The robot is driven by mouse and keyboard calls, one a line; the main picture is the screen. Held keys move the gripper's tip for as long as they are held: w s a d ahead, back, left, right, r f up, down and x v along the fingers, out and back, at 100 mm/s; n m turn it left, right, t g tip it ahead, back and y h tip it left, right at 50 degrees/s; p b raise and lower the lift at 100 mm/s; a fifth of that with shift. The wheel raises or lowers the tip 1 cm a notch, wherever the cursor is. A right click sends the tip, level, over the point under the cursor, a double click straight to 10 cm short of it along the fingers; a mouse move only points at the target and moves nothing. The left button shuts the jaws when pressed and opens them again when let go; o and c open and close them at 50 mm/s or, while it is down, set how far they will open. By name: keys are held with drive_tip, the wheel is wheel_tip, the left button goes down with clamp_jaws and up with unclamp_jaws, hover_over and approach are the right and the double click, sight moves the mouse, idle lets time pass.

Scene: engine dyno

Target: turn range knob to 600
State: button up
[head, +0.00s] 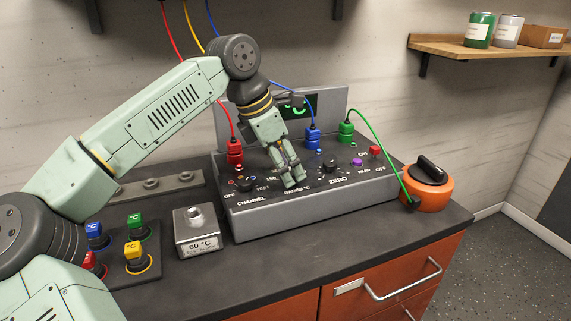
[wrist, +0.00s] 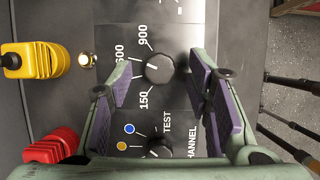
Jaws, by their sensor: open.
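The black round range knob (wrist: 160,68) sits on the dark panel of the grey dyno console (head: 300,216). In the wrist view its white mark points left, a little below the printed 600 (wrist: 120,55); 900 (wrist: 143,36) is above and 150 (wrist: 143,100) below. Any label between 600 and 150 is covered by a finger. My gripper (wrist: 160,75) is open, with its purple pads on either side of the knob and apart from it. In the head view my gripper (head: 293,181) points down at the RANGE °C area and hides the knob.
The CHANNEL knob (wrist: 158,149) is close to the range knob. A ZERO knob (head: 330,166) and a red switch (head: 375,151) are to the right. Red (head: 234,152), blue (head: 312,137) and green plugs (head: 345,131) with cables stand behind. My arm partly covers the display (head: 298,109).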

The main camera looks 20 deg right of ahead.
drive_tip(key=shift+r, duration=0.15)
drive_tip(key=v, duration=1.1)
drive_tip(key=shift+a+r, duration=0.15)
drive_tip(key=shift+r, duration=0.25)
